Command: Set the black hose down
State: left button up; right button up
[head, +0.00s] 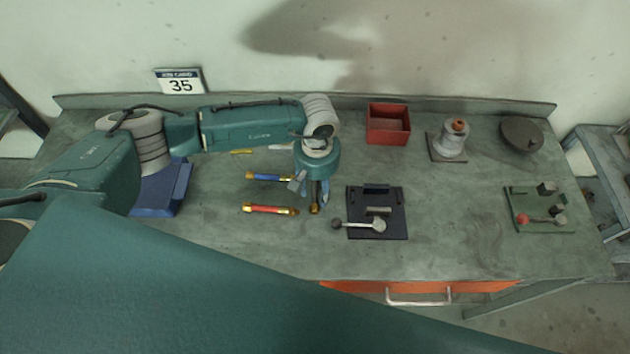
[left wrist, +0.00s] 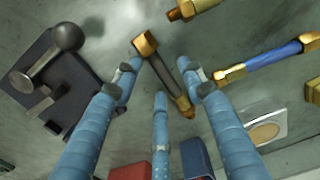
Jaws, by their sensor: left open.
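The black hose (left wrist: 164,75) has brass ends and lies between the spread fingers of my left gripper (left wrist: 163,92) in the left wrist view. It appears to rest on the bench, and I see a gap between it and the side fingers. In the head view my left gripper (head: 313,196) points down over the bench and hides most of the hose; only its near brass end (head: 315,209) shows clearly. My left gripper is open. My right gripper is not in view.
A red hose (head: 270,209) and a blue hose (head: 268,177) lie to the left. A dark plate with a lever (head: 393,230) is close on the right. A red bin (head: 388,136) stands behind. The bench (head: 455,205) is clear between the dark plate and the green plate (head: 525,222).

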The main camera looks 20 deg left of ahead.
pick_arm(q)
jog(key=shift+f, duration=0.35)
grip_shut()
jog(key=shift+r, duration=0.1)
